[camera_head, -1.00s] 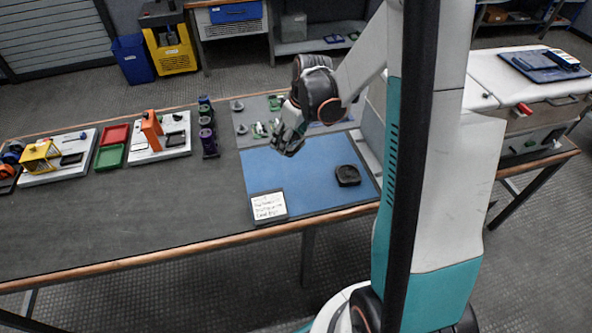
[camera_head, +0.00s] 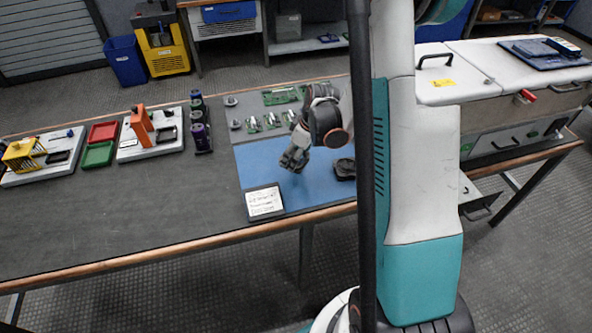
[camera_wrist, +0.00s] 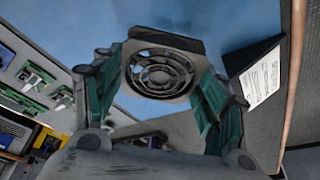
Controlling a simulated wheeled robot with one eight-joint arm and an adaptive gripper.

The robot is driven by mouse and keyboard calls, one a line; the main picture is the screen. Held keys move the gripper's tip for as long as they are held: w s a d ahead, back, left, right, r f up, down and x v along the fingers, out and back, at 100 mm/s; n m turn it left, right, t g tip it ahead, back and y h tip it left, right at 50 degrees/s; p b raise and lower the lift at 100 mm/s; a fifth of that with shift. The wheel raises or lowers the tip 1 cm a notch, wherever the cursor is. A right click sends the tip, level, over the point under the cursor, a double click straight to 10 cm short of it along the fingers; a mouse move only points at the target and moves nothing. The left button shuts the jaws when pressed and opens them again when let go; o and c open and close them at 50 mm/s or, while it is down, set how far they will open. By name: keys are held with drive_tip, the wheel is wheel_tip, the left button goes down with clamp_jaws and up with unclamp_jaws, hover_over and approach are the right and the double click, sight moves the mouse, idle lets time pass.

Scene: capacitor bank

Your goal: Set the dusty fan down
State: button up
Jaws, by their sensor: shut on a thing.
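The dusty fan (camera_wrist: 160,73) is a grey square frame with a round grille, seen in the wrist view between the green fingers of my gripper (camera_wrist: 160,85). My gripper is shut on it. In the head view my gripper (camera_head: 294,159) points down over the blue mat (camera_head: 262,180); the fan cannot be made out there. Whether the fan touches the mat is unclear. A black, rounded square item (camera_head: 345,168) lies on the mat just right of my gripper, partly behind my body column. A dark edge just beyond the fan in the wrist view appears to be this item.
A card with writing (camera_head: 264,202) stands at the mat's front left corner, also in the wrist view (camera_wrist: 260,80). Green circuit boards (camera_head: 265,122) lie on the grey area behind the mat. The table's left front is clear.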

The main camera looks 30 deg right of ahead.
drive_tip(key=shift+f+b, duration=0.9)
drive_tip(key=shift+f, duration=1.75)
drive_tip(key=o, duration=1.1)
drive_tip(key=shift+f, duration=0.1)
drive_tip(key=p+v, duration=0.5)
drive_tip(key=v, duration=0.7)
